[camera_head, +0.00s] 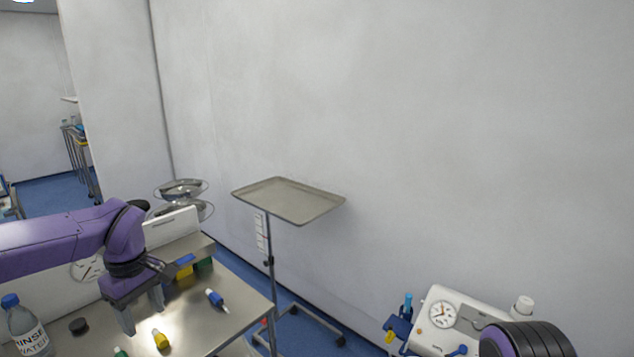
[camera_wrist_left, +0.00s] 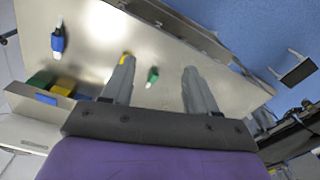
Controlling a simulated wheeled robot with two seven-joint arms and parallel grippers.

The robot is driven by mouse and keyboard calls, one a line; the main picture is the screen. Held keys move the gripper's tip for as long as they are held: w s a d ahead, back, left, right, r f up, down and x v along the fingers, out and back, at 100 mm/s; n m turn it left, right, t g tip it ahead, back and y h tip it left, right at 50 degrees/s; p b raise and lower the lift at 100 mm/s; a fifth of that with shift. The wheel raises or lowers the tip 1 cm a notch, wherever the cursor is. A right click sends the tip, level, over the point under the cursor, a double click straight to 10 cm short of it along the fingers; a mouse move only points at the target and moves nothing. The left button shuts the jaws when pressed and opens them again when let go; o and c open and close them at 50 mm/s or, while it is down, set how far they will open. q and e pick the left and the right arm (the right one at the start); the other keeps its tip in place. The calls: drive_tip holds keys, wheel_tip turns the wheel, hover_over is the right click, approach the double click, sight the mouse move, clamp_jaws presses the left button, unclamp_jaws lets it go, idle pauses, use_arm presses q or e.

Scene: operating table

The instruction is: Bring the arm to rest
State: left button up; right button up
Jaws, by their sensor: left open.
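My left gripper (camera_head: 142,309) is open and empty, above the steel table (camera_head: 240,291) in the head view. Its two fingers also show in the left wrist view (camera_wrist_left: 158,82), apart with nothing held between them. At the head view's lower right is a dark ribbed part of my right arm; my right gripper is not in view.
Yellow and green blocks (camera_head: 185,269) sit at the table's back. A tray stand (camera_head: 288,200) and a white machine with a gauge (camera_head: 458,309) stand to the right.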

use_arm(q)
drive_tip(key=a+f+n+t+y+b, duration=0.1)
drive_tip(key=a+f+n+t+y, duration=0.1)
drive_tip(key=a+f+n+y, duration=0.35)
drive_tip(key=s+d+f+m+t+y+b, duration=0.1)
drive_tip(key=s+d+f+m+t+b, duration=0.15)
drive_tip(key=f, duration=0.65)
drive_tip(key=s+d+f+m+t+y+b, duration=0.1)
drive_tip(key=s+d+f+m+t, duration=0.15)
drive_tip(key=f, duration=0.75)
drive_tip(key=s+d+f+m+g+h+b, duration=0.2)
drive_tip(key=s+f+m, duration=0.1)
drive_tip(key=s+f, duration=0.7)
drive_tip(key=s+d+f+m+g+h+b, duration=0.1)
drive_tip(key=s+d+f+m+h+b, duration=0.1)
drive_tip(key=s+f, duration=0.8)
drive_tip(key=s+m+b, duration=0.1)
drive_tip(key=s+m, duration=0.1)
drive_tip(key=s, duration=0.5)
drive_tip(key=shift+f+g, duration=0.3)
drive_tip(key=shift+g, duration=0.1)
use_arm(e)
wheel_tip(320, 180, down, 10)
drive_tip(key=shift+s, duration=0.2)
